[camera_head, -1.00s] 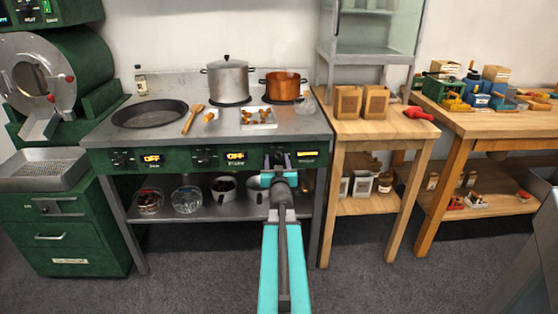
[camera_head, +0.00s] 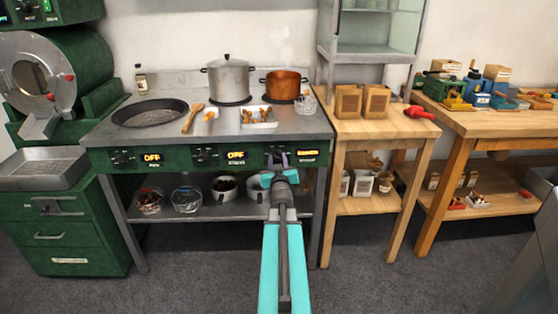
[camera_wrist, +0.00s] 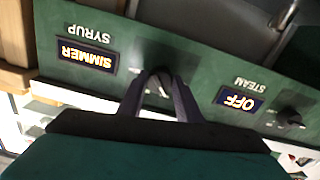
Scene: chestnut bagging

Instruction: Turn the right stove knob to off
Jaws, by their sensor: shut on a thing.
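The right stove knob (camera_wrist: 163,74) is dark and sits on the green front panel (camera_wrist: 205,75). The wrist view is upside down and shows the lit display (camera_wrist: 88,57) for SYRUP beside this knob reading SIMMER. My gripper (camera_wrist: 157,90) is shut on the knob, with one finger on each side. In the head view my gripper (camera_head: 278,160) covers most of the knob from the front. The middle STEAM knob (camera_wrist: 289,116) stands apart, and its display (camera_wrist: 239,102) reads OFF.
The stove top (camera_head: 225,128) holds a dark pan (camera_head: 150,112), a steel pot (camera_head: 228,79), a copper pot (camera_head: 283,86) and a small tray (camera_head: 259,124). A shelf with bowls (camera_head: 187,199) lies below the panel. A wooden table (camera_head: 372,128) stands at the right.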

